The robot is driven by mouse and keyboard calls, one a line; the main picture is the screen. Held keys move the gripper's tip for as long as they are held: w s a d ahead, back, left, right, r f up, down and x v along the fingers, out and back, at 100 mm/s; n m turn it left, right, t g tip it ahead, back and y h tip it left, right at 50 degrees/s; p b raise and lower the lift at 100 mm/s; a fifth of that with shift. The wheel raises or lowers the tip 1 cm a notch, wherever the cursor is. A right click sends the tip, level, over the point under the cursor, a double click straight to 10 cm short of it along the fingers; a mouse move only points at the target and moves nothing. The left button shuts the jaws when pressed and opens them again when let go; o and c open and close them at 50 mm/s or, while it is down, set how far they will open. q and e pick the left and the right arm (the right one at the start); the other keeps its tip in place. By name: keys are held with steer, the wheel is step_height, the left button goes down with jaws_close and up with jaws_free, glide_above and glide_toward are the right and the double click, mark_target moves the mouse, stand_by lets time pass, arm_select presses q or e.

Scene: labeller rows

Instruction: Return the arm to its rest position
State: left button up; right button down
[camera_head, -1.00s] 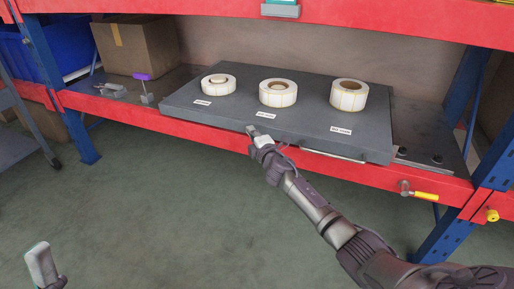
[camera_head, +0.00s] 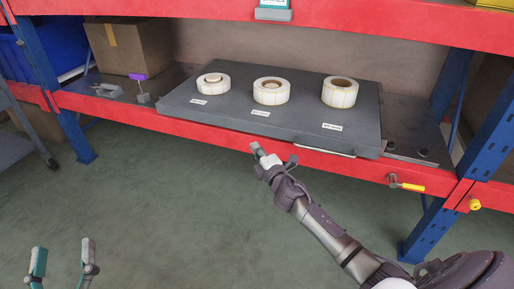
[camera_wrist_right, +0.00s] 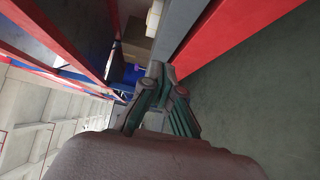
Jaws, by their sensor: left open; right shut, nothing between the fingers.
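My right gripper (camera_head: 258,151) is shut and empty. In the head view it hangs in front of the shelf's red front beam, apart from the grey board. In the right wrist view its fingers (camera_wrist_right: 160,72) come together, with the red beam and the floor beyond them. My left gripper (camera_head: 62,262) is open and empty at the lower left, over the floor; its two fingers stand apart. My right arm comes in from the lower right.
A grey board (camera_head: 220,120) on the shelf bears three label rolls: left (camera_head: 213,84), middle (camera_head: 271,92), right (camera_head: 340,93). A cardboard box (camera_head: 130,48) and blue bin (camera_head: 66,45) stand left. The red beam (camera_head: 200,130) and blue posts (camera_head: 70,125) bound the shelf. The green floor (camera_head: 160,220) is clear.

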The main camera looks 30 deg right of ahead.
arm_select(q)
steer(key=shift+w+f, duration=0.1)
steer(key=shift+f, duration=0.25)
arm_select(e)
steer(key=shift+s, duration=0.4)
